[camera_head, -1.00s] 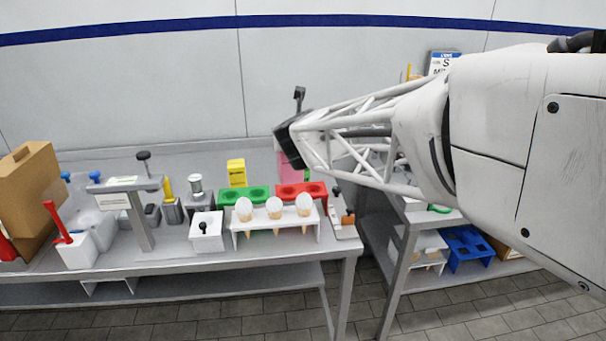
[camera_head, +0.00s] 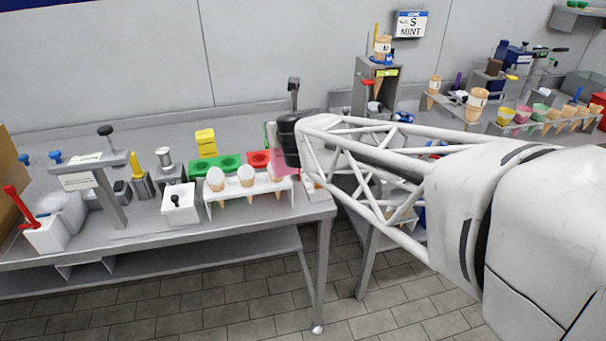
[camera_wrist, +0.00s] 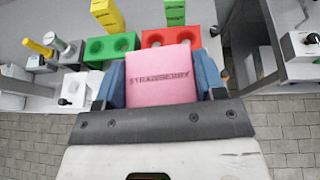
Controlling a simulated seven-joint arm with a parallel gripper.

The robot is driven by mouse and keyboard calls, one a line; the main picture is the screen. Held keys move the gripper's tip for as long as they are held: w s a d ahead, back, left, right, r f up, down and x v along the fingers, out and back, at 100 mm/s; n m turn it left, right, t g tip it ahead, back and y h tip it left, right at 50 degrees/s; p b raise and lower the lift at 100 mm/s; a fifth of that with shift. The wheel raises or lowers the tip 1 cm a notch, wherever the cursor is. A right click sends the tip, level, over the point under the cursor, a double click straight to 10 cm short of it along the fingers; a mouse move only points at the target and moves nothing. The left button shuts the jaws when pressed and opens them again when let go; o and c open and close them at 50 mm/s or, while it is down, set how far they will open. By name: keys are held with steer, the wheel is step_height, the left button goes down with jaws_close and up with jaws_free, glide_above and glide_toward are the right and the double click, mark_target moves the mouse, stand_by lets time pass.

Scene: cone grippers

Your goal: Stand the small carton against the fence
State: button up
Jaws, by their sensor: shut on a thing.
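A pink carton labelled STRAWBERRY (camera_wrist: 160,80) is between the blue fingers of my gripper (camera_wrist: 160,92), which is shut on it. In the head view my gripper (camera_head: 287,143) is over the right end of the left bench, and the pink carton (camera_head: 287,162) shows below it. A yellow carton (camera_head: 205,143) stands at the back of the bench. A green carton (camera_wrist: 175,12) stands behind the red tray. I cannot clearly make out a fence.
A green tray (camera_head: 215,166) adjoins the red one. In front, a white rack (camera_head: 248,203) holds cones with white scoops. A white box (camera_head: 180,204) stands left of it. A gap separates this bench from the right one, crowded with cones and dispensers.

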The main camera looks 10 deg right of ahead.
steer(key=s+d+f+h, duration=0.1)
steer(key=s+d+f, duration=0.9)
steer(key=s, duration=0.2)
steer(key=shift+f+m, duration=0.35)
steer(key=shift+m, duration=0.05)
steer(key=shift+d, duration=0.1)
steer(key=w+d+f, duration=0.1)
steer(key=w, duration=1.5)
steer(key=shift+d+f, duration=0.2)
steer(key=shift+f, duration=0.05)
steer(key=shift+f, duration=1.85)
